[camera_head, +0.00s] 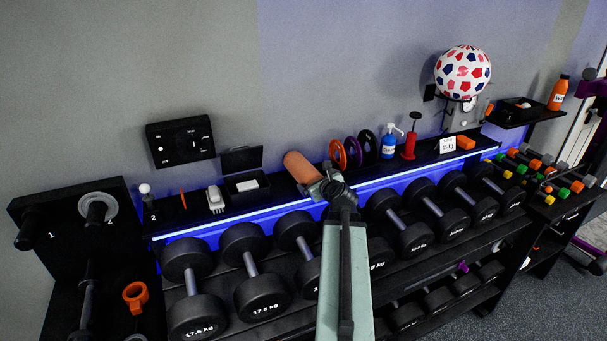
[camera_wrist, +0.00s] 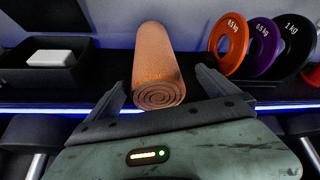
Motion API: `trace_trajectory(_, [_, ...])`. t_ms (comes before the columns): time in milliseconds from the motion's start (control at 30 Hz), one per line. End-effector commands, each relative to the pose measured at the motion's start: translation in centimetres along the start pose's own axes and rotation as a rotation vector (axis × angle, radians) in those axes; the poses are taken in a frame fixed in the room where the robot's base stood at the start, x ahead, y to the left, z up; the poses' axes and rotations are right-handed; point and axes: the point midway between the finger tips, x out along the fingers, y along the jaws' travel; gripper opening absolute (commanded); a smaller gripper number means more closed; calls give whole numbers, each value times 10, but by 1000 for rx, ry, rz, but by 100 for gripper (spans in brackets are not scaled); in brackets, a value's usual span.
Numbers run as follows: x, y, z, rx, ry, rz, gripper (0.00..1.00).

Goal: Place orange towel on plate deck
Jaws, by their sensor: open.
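The orange towel (camera_head: 302,168) is a roll lying on the black shelf below the wall, its spiral end facing me in the wrist view (camera_wrist: 158,66). My gripper (camera_head: 328,184) is at the near end of the towel. In the wrist view its open fingers (camera_wrist: 160,88) stand left and right of the roll's near end, with a gap visible on both sides. No label marks the plate deck; I cannot tell which surface it is. Small orange, purple and black plates (camera_head: 353,152) stand upright on the shelf right of the towel.
A black tray with a white block (camera_head: 246,185) stands left of the towel. A blue pump bottle (camera_head: 388,145) and a red item (camera_head: 410,145) stand to the right. Heavy dumbbells (camera_head: 262,280) fill the rack below. A black panel with pegs (camera_head: 70,228) is at far left.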

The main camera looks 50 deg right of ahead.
Motion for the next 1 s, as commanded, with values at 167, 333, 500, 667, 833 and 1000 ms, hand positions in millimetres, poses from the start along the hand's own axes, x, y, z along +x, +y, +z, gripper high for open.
trace_trajectory(167, [15,8,3,-5,-4,8,98])
trace_trajectory(333, [36,13,2,-7,-5,12,98])
trace_trajectory(500, [66,14,2,-7,-4,13,98])
trace_trajectory(667, [67,14,4,-7,-4,12,98])
trace_trajectory(833, [66,15,4,-7,-4,12,73])
trace_trajectory(1000, [66,15,4,-7,-4,13,27])
